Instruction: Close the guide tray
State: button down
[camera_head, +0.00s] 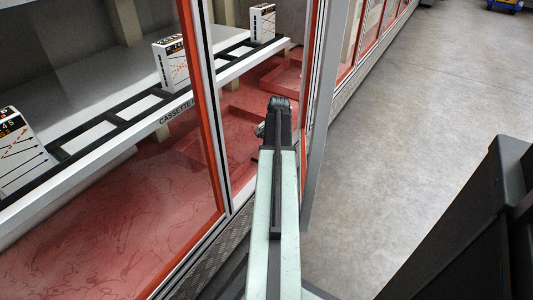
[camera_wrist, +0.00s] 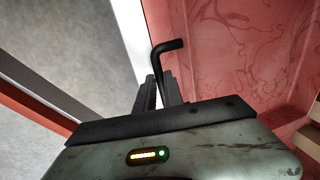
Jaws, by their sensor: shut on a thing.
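My gripper (camera_wrist: 160,92) is shut on a black bent handle (camera_wrist: 170,47), whose hooked end sticks out past the fingers. A red surface (camera_wrist: 220,60) with faint markings lies behind the handle in the wrist view, with a raised red edge at the lower right. In the head view, my gripper (camera_head: 278,104) reaches in at the opening of a red-framed cabinet, and the handle is hidden or too small to make out. Red floor with shallow tray-like recesses (camera_head: 285,76) lies around and beyond it. I cannot tell which red part is the guide tray.
A white shelf with a black rail (camera_head: 100,134) and a "CASSETTE" label carries several white numbered cards (camera_head: 171,65). Open grey floor (camera_head: 425,90) lies to the right.

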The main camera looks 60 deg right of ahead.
jog(key=shift+w, duration=1.5)
jog(key=c, duration=1.5)
grip_release()
jog(key=shift+o, duration=0.2)
notch_tip(320, 180, up, 8)
jog(key=s+p, duration=0.1)
jog(key=p, duration=0.6)
jog(key=shift+s+f+p, duration=0.15)
jog(key=shift+s+p, duration=0.15)
